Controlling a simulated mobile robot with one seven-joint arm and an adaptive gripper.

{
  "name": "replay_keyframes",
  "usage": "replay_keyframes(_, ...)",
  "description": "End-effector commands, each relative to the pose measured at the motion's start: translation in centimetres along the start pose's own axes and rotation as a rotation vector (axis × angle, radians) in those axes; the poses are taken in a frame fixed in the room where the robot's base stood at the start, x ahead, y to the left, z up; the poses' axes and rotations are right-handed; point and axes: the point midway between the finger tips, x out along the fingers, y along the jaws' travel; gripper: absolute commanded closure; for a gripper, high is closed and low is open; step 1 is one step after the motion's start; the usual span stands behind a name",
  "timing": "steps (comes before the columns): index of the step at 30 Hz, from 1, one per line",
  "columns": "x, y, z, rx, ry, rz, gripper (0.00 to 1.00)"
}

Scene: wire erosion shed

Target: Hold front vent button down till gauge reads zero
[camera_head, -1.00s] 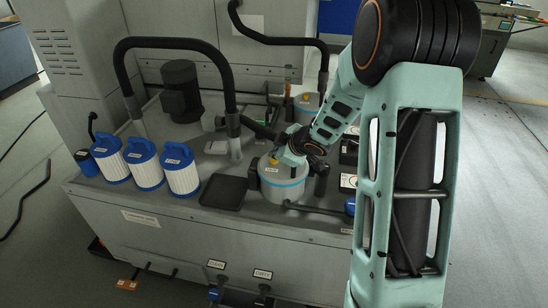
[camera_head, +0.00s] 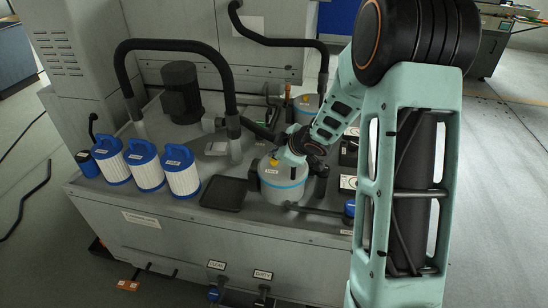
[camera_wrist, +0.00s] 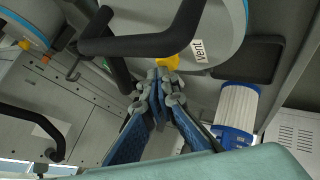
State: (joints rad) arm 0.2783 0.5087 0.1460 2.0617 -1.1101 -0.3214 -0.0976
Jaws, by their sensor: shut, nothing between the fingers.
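The front canister (camera_head: 284,190), grey with a blue band, stands near the front edge of the machine top. Its lid fills the top of the wrist view (camera_wrist: 215,25), with a white "VENT" label. Beside the label is a yellow vent button (camera_wrist: 173,62). My gripper (camera_wrist: 163,76) is shut and empty, its tips at the button, touching or very close; I cannot tell whether the button is pressed. I cannot read any gauge.
Three white-and-blue filter cartridges (camera_head: 147,168) stand at left. A black tray (camera_head: 224,193) lies beside the canister. A thick black hose (camera_head: 190,46) arches behind. A second blue-banded canister (camera_head: 306,105) stands farther back. A black handle bar (camera_wrist: 150,44) crosses close to my fingers.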

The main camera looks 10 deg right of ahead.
Motion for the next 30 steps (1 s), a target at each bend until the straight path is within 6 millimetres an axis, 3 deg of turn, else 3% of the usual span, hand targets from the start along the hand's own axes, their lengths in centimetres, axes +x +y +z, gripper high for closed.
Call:
replay_keyframes(18, -1.0, 0.8, -0.8, 0.000, 0.001, 0.001, 1.00)
replay_keyframes(30, -3.7, 2.7, -2.8, 0.001, 0.001, 0.001, 1.00)
